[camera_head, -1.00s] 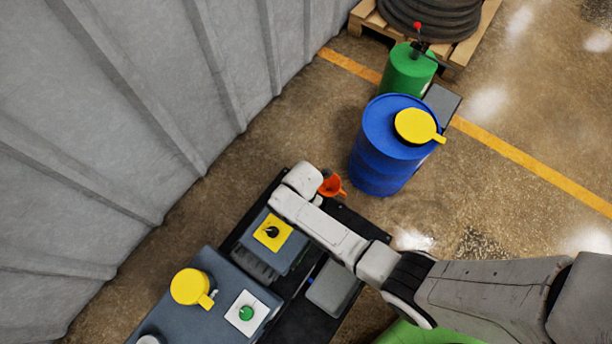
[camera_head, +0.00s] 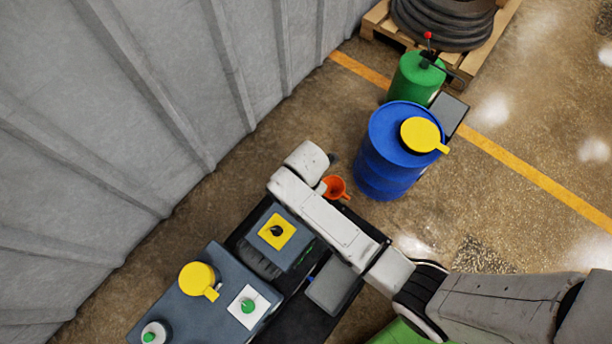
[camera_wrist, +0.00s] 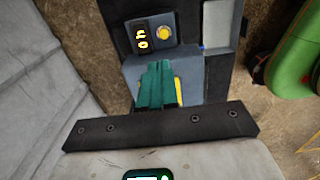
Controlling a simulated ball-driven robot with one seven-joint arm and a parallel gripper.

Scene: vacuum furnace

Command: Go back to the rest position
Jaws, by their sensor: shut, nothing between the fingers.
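My gripper (camera_wrist: 155,84) shows in the wrist view as teal fingers close together, shut and empty. It hangs over a grey-blue machine housing (camera_wrist: 196,80), apart or touching I cannot tell.
Below my arm is a machine with a black knob on a yellow plate (camera_head: 276,231), a green button (camera_head: 248,306) and a yellow cap (camera_head: 197,278). An orange funnel (camera_head: 336,187), blue drum (camera_head: 381,167) and green canister (camera_head: 412,80) stand beyond. A corrugated wall (camera_head: 120,130) bounds the left.

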